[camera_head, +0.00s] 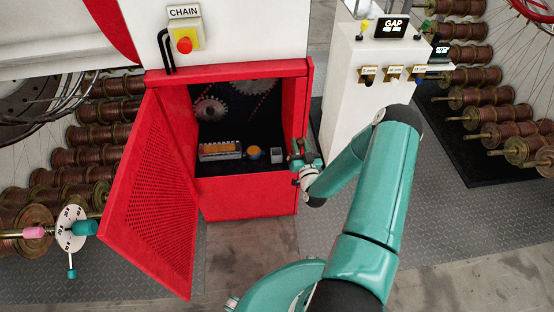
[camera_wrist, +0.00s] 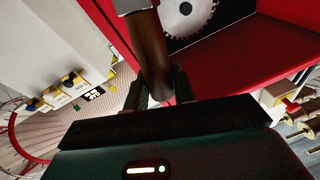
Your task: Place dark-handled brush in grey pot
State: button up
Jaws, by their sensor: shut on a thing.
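My gripper (camera_wrist: 159,86) is shut on the dark-handled brush (camera_wrist: 149,45). The wrist view shows the dark brown handle between the fingers, with a grey part at its far end by the top edge; the bristles are out of frame. In the head view my gripper (camera_head: 305,160) is at the right side of the red cabinet's opening, and the brush cannot be made out clearly there. A small grey pot (camera_head: 277,155) stands inside the cabinet at the right, just left of my gripper. The brush is apart from the pot as far as I can tell.
The red cabinet (camera_head: 250,192) has its perforated door (camera_head: 160,195) swung open to the left. Inside, an orange round thing (camera_head: 254,152) and a tray of orange pieces (camera_head: 220,149) stand left of the pot, with gears behind. A white cabinet (camera_head: 350,110) stands close at right.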

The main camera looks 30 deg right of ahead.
jog(key=a+r+n+y, duration=0.3)
jog(key=a+y, duration=0.1)
jog(key=a, duration=2)
jog(key=shift+s+y, duration=0.2)
jog(key=shift+y, duration=0.2)
jog(key=shift+a+n, duration=0.1)
jog(key=shift+n, duration=0.2)
